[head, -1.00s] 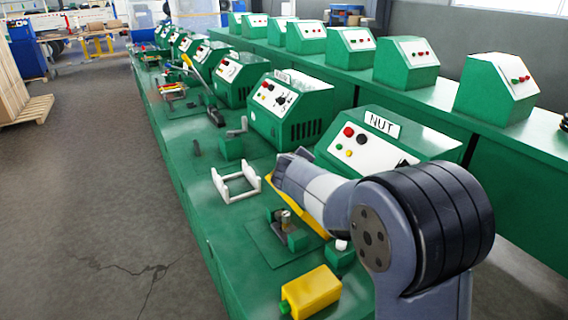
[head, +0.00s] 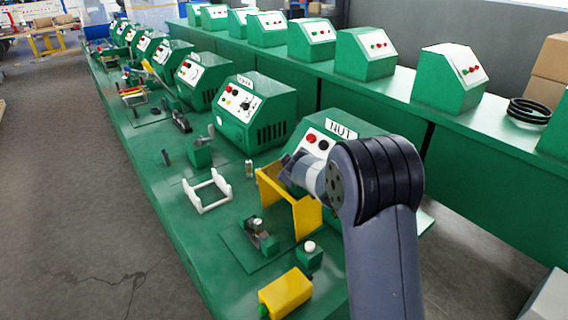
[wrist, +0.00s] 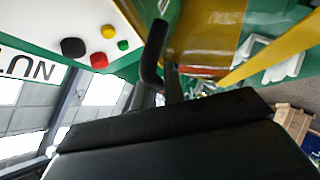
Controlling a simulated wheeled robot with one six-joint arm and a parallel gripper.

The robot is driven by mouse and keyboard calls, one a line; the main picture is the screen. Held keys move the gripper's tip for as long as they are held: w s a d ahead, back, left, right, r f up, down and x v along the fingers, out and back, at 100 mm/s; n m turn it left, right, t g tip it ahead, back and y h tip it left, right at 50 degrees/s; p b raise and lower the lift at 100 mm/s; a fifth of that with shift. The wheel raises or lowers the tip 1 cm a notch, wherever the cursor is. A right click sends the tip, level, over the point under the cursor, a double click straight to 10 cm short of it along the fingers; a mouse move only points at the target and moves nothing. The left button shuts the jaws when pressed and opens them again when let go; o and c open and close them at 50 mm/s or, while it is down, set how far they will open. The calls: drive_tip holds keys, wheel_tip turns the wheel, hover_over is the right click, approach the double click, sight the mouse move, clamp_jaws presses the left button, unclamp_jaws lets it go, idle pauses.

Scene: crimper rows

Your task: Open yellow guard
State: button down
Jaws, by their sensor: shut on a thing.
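The yellow guard (head: 308,216) is in front of the green machine labelled NUT (head: 352,142). Its yellow panels stand upright, above the fixture block (head: 258,234) on the bench. My gripper (head: 289,168) is at the guard's upper part, mostly hidden by my wrist in the head view. The wrist view shows a yellow panel (wrist: 209,30) close ahead and a dark bent bar (wrist: 154,55) just above my black gripper body. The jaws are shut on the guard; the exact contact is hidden.
The machine's red, black, yellow and green buttons (wrist: 108,31) are close to my gripper in the wrist view. A white frame (head: 208,192), a small yellow box (head: 286,293) and a white-topped green block (head: 309,254) are on the bench (head: 160,208). Open floor (head: 60,220) lies left.

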drive_tip(key=shift+w+d+f, duration=0.15)
drive_tip(key=shift+w+d, duration=0.25)
drive_tip(key=shift+d, duration=0.1)
drive_tip(key=c, duration=1.5)
unclamp_jaws()
drive_tip(key=shift+s, duration=0.1)
drive_tip(key=v, duration=1)
drive_tip(key=shift+s+r+b, duration=0.25)
drive_tip(key=shift+b, duration=0.05)
